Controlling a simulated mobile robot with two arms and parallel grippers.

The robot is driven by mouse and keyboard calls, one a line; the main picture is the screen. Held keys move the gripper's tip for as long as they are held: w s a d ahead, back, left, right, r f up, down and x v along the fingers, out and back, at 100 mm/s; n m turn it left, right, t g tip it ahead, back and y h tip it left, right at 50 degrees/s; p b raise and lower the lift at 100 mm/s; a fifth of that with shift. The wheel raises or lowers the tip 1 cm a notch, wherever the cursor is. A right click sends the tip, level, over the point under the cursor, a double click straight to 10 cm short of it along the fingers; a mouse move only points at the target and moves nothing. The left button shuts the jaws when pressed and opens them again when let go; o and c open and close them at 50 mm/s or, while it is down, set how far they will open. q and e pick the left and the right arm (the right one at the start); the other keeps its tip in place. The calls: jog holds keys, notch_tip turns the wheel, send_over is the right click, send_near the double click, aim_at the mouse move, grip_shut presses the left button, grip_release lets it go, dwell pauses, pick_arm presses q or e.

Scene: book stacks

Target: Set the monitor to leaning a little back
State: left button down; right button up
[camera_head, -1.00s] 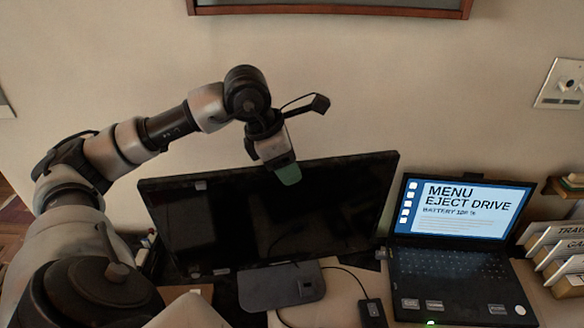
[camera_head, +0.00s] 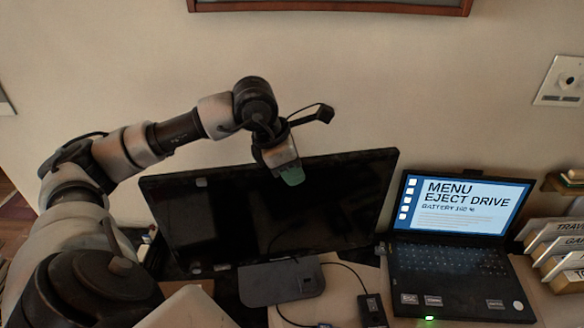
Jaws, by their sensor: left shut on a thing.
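The black monitor (camera_head: 225,225) stands on its dark grey base (camera_head: 268,285) against the pale wall, its dark screen facing me. My left gripper (camera_head: 290,174) is at the monitor's top edge, near the middle, with its green-tipped finger in front of the screen. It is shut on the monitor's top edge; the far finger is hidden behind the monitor. The exact tilt of the screen is hard to tell from this view. My right gripper is not in view.
An open laptop (camera_head: 450,270) with a lit menu screen stands right of the monitor. A small black box (camera_head: 371,308) with a cable lies before it. Labelled file dividers (camera_head: 560,245) stand at the far right. A framed picture (camera_head: 330,5) hangs above.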

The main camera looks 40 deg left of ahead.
pick_arm(q)
jog(key=shift+w+a+g+h, duration=0.7)
jog(key=shift+w+a+h, duration=0.25)
jog(key=shift+a, duration=0.3)
jog(key=c, duration=0.9)
grip_release()
jog(key=shift+b+v, duration=0.7)
jog(key=shift+v, duration=4.7)
jog(key=shift+d, duration=0.1)
